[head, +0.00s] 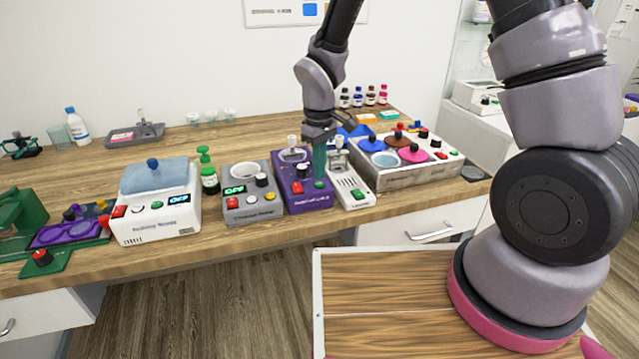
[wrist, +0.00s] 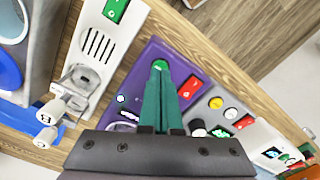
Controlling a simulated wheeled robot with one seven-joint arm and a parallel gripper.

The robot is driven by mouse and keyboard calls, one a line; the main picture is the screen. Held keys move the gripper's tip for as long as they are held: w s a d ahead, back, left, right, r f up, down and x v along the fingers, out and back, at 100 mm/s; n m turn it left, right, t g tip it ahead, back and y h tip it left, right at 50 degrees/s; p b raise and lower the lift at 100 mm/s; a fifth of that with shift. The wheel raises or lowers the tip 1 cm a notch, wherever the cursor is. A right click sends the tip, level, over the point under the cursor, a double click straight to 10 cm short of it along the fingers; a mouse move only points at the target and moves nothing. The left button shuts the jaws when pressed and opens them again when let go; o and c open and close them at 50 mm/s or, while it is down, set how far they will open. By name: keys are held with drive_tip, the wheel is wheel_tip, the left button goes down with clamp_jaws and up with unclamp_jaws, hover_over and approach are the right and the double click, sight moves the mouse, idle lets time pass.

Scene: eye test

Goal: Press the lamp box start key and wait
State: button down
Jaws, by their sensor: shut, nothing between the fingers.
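A purple box (head: 307,199) stands in the row of devices on the bench, with a red rocker switch, a green round key (wrist: 160,65) and a pale label too small to read surely. It also shows in the wrist view (wrist: 147,58). My gripper (head: 319,182) points down over this box, its teal fingers together and empty. In the wrist view the fingertips (wrist: 160,76) are right at the green key and partly cover it. I cannot tell whether they touch or press it. Which box is the lamp box is not clearly readable.
A slim white device (head: 348,187) with a green switch stands close on the right. A grey device (head: 250,204) with a lit display stands on the left, then a white box (head: 158,218) with a blue lid. A station with coloured discs (head: 410,173) is at right.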

drive_tip(key=shift+f, duration=0.85)
idle(0.4)
drive_tip(key=shift+r, duration=0.1)
wheel_tip(320, 180, up, 8)
idle(0.9)
